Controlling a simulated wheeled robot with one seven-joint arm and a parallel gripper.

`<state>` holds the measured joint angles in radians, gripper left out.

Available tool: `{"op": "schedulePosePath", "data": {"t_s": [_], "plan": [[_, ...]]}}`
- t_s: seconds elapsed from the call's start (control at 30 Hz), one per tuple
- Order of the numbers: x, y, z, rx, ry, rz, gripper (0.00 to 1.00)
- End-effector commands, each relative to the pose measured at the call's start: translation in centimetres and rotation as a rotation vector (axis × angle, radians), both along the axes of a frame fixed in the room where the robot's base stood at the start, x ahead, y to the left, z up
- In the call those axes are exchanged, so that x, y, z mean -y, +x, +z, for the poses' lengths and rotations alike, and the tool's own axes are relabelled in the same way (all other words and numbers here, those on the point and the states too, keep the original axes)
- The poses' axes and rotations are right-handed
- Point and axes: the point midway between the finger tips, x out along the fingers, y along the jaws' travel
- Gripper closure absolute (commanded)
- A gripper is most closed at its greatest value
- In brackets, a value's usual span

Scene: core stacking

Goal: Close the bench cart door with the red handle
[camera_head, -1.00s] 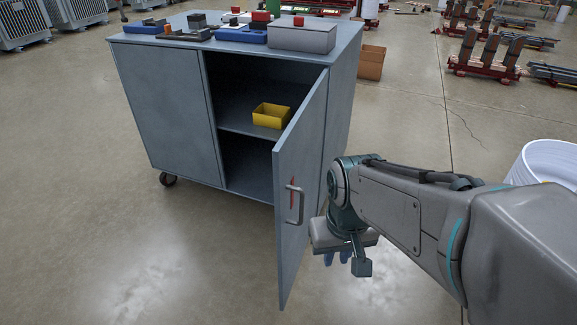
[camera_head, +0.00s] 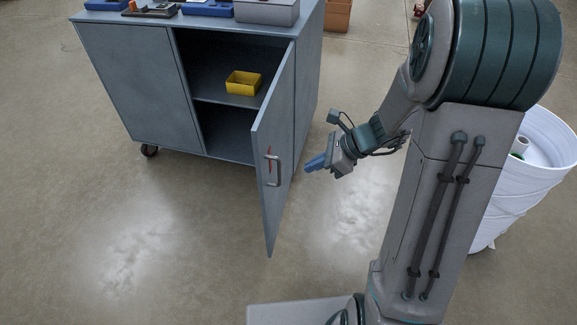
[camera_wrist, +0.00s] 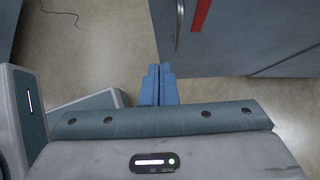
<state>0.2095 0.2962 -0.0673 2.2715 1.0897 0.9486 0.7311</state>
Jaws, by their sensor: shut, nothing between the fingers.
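The grey-blue bench cart (camera_head: 135,85) stands at the upper left in the head view. Its right-hand door (camera_head: 271,218) is swung wide open towards me. The door carries a grey bar handle (camera_head: 278,172) with a red strip (camera_head: 269,160) beside it. My gripper (camera_head: 308,165) is to the right of the door, apart from it, its blue fingers shut and empty, pointing left towards the door's outer face. In the wrist view the fingers (camera_wrist: 158,70) are together, with the handle (camera_wrist: 179,28) and red strip (camera_wrist: 202,12) above and right of them.
A yellow bin (camera_head: 243,84) sits on the cart's inner shelf. Blue trays (camera_head: 206,8) and a grey box (camera_head: 266,11) stand on the cart top. A white ribbed drum (camera_head: 490,205) stands behind my arm at the right. The floor before the door is clear.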

Motion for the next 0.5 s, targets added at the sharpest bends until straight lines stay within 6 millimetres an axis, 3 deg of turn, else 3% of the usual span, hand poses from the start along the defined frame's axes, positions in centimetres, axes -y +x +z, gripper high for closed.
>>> {"op": "schedulePosePath", "data": {"t_s": [0.23, 0.5], "plan": [[-1.4, 0.7, -2.6, -0.004, 0.002, -0.019, 1.0], [-5.3, 1.9, -6.8, -0.004, 0.002, -0.018, 1.0]]}}
